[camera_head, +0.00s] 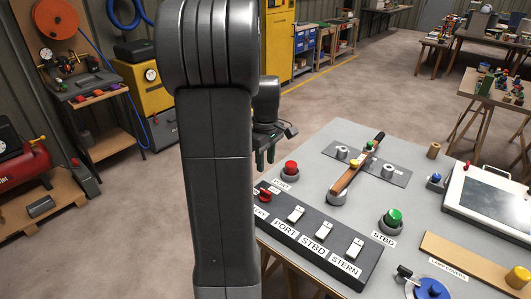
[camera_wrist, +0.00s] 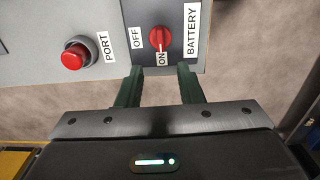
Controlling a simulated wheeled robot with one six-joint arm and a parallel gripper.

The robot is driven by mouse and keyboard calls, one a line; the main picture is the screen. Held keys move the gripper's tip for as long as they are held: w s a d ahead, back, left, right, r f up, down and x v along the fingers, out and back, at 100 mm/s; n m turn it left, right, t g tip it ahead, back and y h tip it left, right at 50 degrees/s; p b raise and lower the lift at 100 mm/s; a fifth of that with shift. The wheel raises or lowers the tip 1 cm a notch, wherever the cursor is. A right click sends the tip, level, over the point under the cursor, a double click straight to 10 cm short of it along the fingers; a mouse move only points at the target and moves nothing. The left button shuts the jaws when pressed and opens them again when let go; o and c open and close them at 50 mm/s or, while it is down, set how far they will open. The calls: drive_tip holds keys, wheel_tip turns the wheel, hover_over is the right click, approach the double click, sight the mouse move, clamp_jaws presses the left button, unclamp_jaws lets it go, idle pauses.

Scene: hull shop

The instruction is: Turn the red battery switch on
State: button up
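The red battery switch (camera_wrist: 160,38) is a round red knob on the grey panel in the wrist view. The OFF label (camera_wrist: 136,38) is left of it, the ON label (camera_wrist: 161,59) just below it, and the BATTERY label (camera_wrist: 192,28) to its right. Its raised grip appears to run up and down in the picture, in line with ON. In the head view the switch (camera_head: 265,196) is partly hidden by my arm. My gripper (camera_wrist: 159,82) is open and empty, its fingertips short of the knob, near the panel's edge. The gripper also shows in the head view (camera_head: 264,153).
A red PORT button (camera_wrist: 75,55) is left of the switch. White rocker switches (camera_head: 325,230) sit on the dark switch box, beside a green STBD button (camera_head: 392,217).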

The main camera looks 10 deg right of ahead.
sight(266, 191)
wheel_tip(266, 191, up, 3)
drive_tip(key=shift+f, duration=0.2)
wheel_tip(266, 191, down, 14)
drive_tip(key=shift+r, duration=0.1)
idle(0.7)
